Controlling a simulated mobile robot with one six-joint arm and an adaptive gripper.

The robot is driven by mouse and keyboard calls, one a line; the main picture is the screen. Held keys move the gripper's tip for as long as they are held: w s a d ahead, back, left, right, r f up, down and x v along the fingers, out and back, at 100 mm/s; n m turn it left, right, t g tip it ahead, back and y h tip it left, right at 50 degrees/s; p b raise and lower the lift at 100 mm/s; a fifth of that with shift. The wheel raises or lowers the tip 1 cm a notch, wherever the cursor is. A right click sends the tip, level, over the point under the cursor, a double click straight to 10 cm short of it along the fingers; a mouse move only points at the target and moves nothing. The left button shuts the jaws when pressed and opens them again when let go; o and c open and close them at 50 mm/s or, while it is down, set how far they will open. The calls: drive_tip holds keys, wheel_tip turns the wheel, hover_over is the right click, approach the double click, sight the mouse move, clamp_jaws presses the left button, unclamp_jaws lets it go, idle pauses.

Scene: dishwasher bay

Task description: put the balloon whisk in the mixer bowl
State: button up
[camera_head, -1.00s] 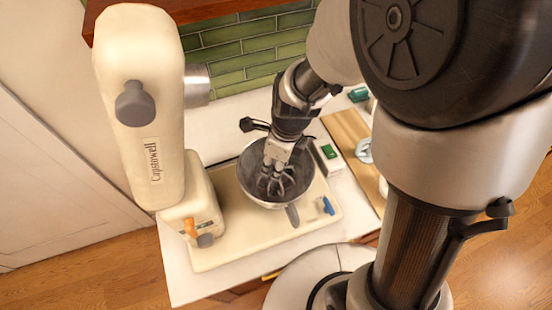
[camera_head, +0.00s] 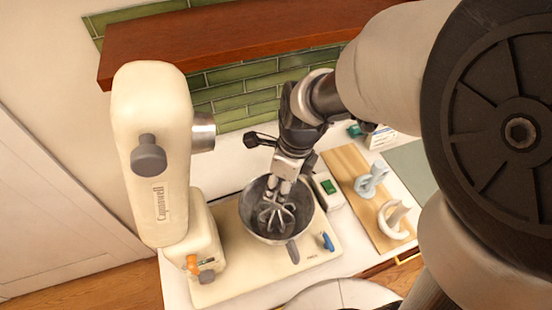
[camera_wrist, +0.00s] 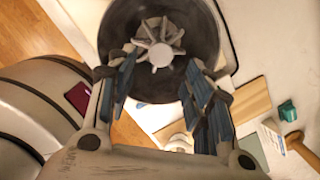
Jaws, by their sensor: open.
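The balloon whisk (camera_head: 276,216) is grey with several splayed loops. It lies inside the dark steel mixer bowl (camera_head: 247,214); it also shows in the wrist view (camera_wrist: 160,44), seen end-on against the bowl's dark interior (camera_wrist: 120,30). The bowl stands on the cream base of the mixer (camera_head: 160,160), whose head is raised to the left. My gripper (camera_head: 279,190) points down over the bowl, just above the whisk. In the wrist view its two fingers (camera_wrist: 158,85) are apart with nothing between their pads. Whether a fingertip touches the whisk cannot be told.
A wooden board (camera_head: 352,160) to the right carries a pale blue beater (camera_head: 372,181) and a white hook (camera_head: 395,220). A small box with a green button (camera_head: 327,189) stands close to the bowl's right. A wooden shelf (camera_head: 230,42) runs along the back wall.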

drive_tip(key=s+d+r+n+t, duration=0.2)
drive_tip(key=s+d+r+n, duration=0.3)
drive_tip(key=n, duration=0.7)
drive_tip(key=s+d+r+n+t+h, duration=0.1)
drive_tip(key=s+d+r+n, duration=0.3)
drive_tip(key=s+r+n, duration=0.4)
drive_tip(key=shift+d+r+n+t+h, duration=0.3)
drive_tip(key=shift+d+r+n+t, duration=0.1)
drive_tip(key=shift+n, duration=1.5)
drive_tip(key=shift+w, duration=0.1)
